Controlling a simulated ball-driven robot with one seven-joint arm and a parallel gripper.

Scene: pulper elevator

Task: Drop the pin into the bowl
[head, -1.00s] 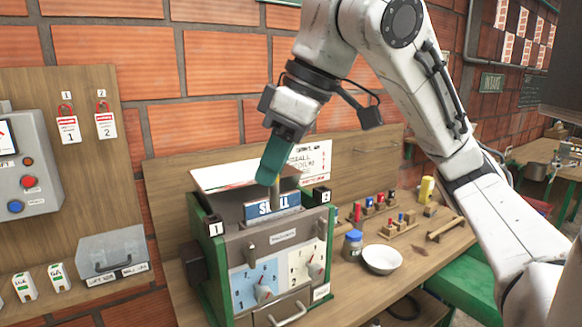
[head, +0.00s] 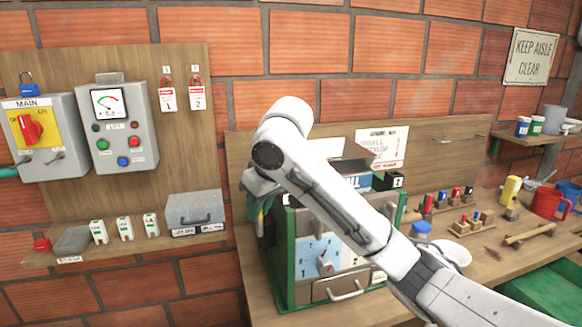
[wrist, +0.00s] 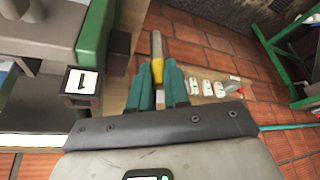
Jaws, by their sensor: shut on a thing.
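The pin sticks out beyond the fingertips. In the head view my gripper (head: 257,222) is beside the upper left of the green-framed machine, mostly hidden by my arm. A white bowl (head: 458,252) is on the bench right of the machine, partly covered by my arm. My gripper is well apart from both.
The machine (head: 275,262) stands close to my gripper. A grey lidded box (head: 195,212) and several white tags (head: 124,229) line the left shelf. A blue-lidded jar (head: 421,229) and several pegs on wooden blocks (head: 470,222) are on the right bench.

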